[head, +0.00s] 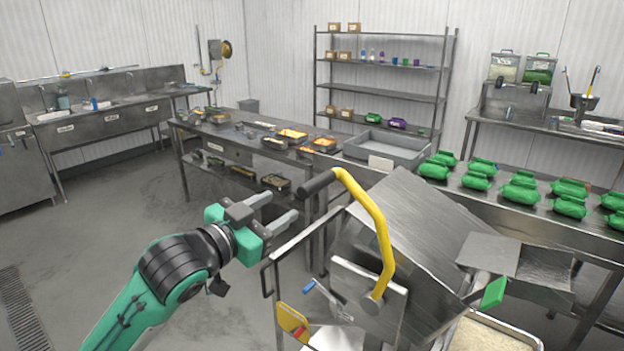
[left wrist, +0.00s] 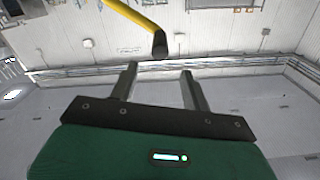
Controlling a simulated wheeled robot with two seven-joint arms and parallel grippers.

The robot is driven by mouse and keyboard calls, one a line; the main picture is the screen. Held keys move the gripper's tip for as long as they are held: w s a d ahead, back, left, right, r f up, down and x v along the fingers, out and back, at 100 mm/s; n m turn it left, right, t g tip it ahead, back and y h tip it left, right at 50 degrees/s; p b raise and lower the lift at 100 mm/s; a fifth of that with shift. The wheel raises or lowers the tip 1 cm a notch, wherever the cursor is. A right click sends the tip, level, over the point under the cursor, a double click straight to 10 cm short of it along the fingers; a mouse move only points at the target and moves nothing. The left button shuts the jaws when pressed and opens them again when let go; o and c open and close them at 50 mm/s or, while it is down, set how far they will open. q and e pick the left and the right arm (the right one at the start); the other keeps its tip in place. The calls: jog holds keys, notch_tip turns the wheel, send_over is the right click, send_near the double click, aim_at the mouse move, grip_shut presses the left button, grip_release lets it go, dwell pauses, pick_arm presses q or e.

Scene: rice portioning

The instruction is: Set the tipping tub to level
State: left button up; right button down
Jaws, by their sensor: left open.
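The tipping tub (head: 415,215) is a steel box on a stand in the head view, and it sits visibly tilted. A bent yellow lever (head: 378,225) rises from a plate at its side and ends in a black grip (head: 318,183). My left gripper (head: 277,208) is open and empty, to the left of the grip and a little below it in the picture. In the left wrist view the black grip (left wrist: 160,45) shows just beyond the gap between my left fingertips (left wrist: 158,72), apart from them. My right gripper is not in view.
A tray of rice (head: 490,335) lies below the tub at the lower right. Several green packs (head: 520,190) lie on the steel table behind it. A grey bin (head: 385,150) and a bench with food trays (head: 292,135) stand behind. The floor at left is clear.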

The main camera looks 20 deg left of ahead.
aim_at(317, 185)
pick_arm(q)
jog(key=p+x, duration=0.4)
jog(key=x, duration=0.8)
jog(key=shift+w, duration=0.1)
jog(key=shift+w+d+p, duration=0.15)
jog(key=shift+w+p, duration=0.15)
jog(key=shift+w+f, duration=0.1)
jog(key=shift+w, duration=0.05)
jog(key=c, duration=1)
jog(key=shift+f, duration=0.1)
grip_shut()
